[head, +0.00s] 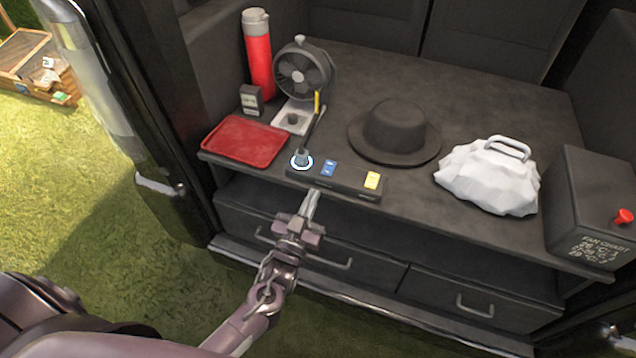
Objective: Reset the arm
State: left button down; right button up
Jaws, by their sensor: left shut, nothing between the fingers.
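My left arm comes in from the bottom left, and its gripper (311,203) points up and away at the front edge of the dark counter (470,110). The gripper is shut and empty. Its fingertips appear just in front of a black control strip (345,184); I cannot tell whether they touch it. The strip carries a knob with a glowing ring (301,160), a blue switch (329,169) and a yellow switch (372,180). My right gripper is not in view.
On the counter stand a red tray (243,139), a red flask (258,60), a fan (303,75), a black hat (395,130), a white bag (490,178) and a dark box with a red knob (600,200). Drawers (455,295) lie below. Grass is at left.

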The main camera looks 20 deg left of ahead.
pick_arm(q)
jog(key=shift+v, duration=0.95)
jog(key=shift+f, duration=0.15)
jog(key=s+a+f+m+g+p, duration=0.1)
jog(key=s+f+g, duration=0.45)
jog(key=f, duration=0.75)
jog(key=s+a+f+g+p, duration=0.1)
jog(key=s+f+g, duration=0.4)
jog(key=f, duration=0.7)
jog(key=s+a+f+g+p, duration=0.1)
jog(key=s+f+g, duration=0.3)
jog(key=s, duration=1.1)
jog(key=s+a+f+m+g+p, duration=0.1)
jog(key=s+f+g, duration=0.4)
jog(key=s+f, duration=0.5)
jog(key=s, duration=0.4)
jog(key=shift+s+a+y, duration=0.35)
jog(key=shift+s+y, duration=0.05)
jog(key=shift+f, duration=0.1)
